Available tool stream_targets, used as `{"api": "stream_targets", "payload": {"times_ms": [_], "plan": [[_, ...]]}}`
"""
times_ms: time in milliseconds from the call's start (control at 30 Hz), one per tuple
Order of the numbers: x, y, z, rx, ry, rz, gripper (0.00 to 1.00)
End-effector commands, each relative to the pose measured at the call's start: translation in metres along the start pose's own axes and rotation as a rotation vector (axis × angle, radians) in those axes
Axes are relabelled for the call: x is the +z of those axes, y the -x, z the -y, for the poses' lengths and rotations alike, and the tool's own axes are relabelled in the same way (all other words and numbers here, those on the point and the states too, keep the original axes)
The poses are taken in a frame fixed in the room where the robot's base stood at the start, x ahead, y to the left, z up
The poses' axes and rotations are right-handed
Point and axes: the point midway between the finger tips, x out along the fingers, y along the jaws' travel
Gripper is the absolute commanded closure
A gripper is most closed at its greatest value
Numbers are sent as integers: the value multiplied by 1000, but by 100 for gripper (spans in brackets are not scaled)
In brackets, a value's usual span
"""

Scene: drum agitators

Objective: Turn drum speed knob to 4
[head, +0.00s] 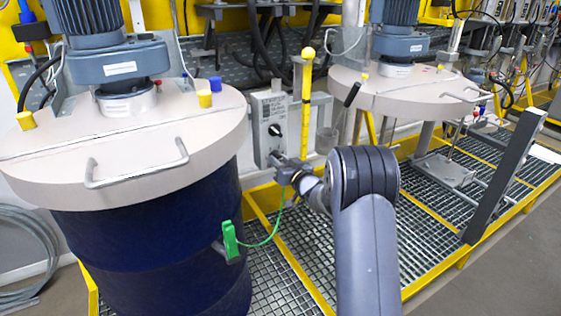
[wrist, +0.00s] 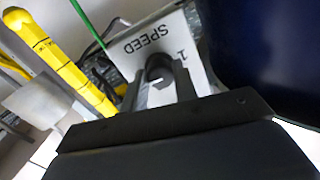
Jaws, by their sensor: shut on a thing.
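The grey control box (head: 257,135) stands between the two drums in the head view. A black knob (head: 275,130) shows on its upper face. My gripper (head: 275,157) is at the lower part of the box face, below that knob. In the wrist view my gripper (wrist: 159,80) is shut on the dark speed knob (wrist: 158,66), with a finger on each side. The white panel (wrist: 160,38) there reads "SPEED" and a "1", seen upside down.
A blue drum (head: 150,255) with a pale lid stands close at the left. A yellow post (head: 306,105) rises just right of the box. A green clamp (head: 230,240) with a green cable hangs at the drum. Grating (head: 300,260) covers the floor.

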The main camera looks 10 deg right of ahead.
Motion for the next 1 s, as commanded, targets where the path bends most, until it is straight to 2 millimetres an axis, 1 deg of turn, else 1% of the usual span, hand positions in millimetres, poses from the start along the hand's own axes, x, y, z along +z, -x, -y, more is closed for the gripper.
{"api": "stream_targets", "payload": {"times_ms": [200, 233, 467, 500, 767, 867, 1000], "plan": [[2, 0, 0, 1, -2, 4, 95], [2, 0, 0, 1, -2, 4, 71], [1, 0, 0, 0, 0, 2, 52], [1, 0, 0, 0, 0, 2, 51], [0, 2, 0, 0, 1, 1, 51], [1, 9, -1, 1, 1, 1, 51], [1, 30, -1, 3, 0, 1, 51]]}}
